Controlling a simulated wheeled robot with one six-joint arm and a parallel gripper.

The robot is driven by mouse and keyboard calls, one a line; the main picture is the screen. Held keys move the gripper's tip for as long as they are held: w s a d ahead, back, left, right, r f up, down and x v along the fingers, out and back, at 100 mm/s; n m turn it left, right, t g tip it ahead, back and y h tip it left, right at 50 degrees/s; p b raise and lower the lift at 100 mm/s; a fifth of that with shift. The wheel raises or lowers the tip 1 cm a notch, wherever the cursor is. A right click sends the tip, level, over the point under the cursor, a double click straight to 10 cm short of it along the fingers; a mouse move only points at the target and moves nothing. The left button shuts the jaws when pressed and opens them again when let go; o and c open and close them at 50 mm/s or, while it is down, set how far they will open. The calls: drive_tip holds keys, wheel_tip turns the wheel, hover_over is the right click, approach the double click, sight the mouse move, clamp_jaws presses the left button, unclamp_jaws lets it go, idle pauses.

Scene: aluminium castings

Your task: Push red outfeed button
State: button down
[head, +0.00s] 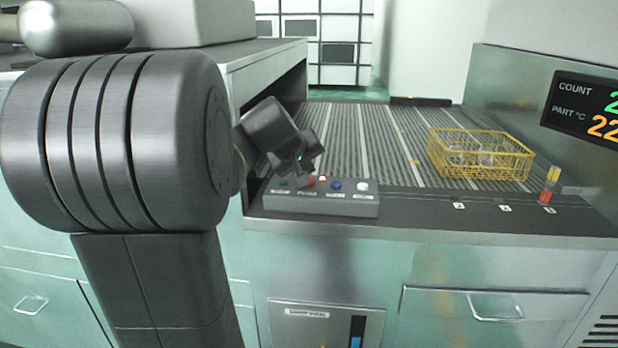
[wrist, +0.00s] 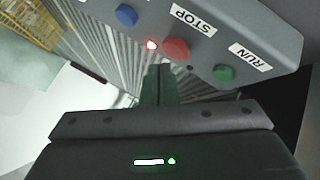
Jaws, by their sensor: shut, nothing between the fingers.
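A grey button box (head: 320,205) stands at the front edge of the slatted conveyor in the head view. The red button is partly hidden behind my gripper in the head view (head: 311,182). My gripper (head: 302,172) is shut and empty, pointing down over the box's left part. In the wrist view its closed fingertips (wrist: 158,70) appear just below the red button. I cannot tell whether they touch it.
A green button (wrist: 224,74) by the RUN label and a blue button (wrist: 126,15) flank the red one. A white button (head: 362,185) is at the box's right end. A yellow wire basket (head: 482,155) stands on the conveyor (head: 375,140). A count display (head: 590,110) is at right.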

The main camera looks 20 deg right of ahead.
wheel_tip(320, 180, up, 5)
drive_tip(key=p, duration=0.4)
idle(0.3)
drive_tip(key=shift+a, duration=0.1)
idle(0.6)
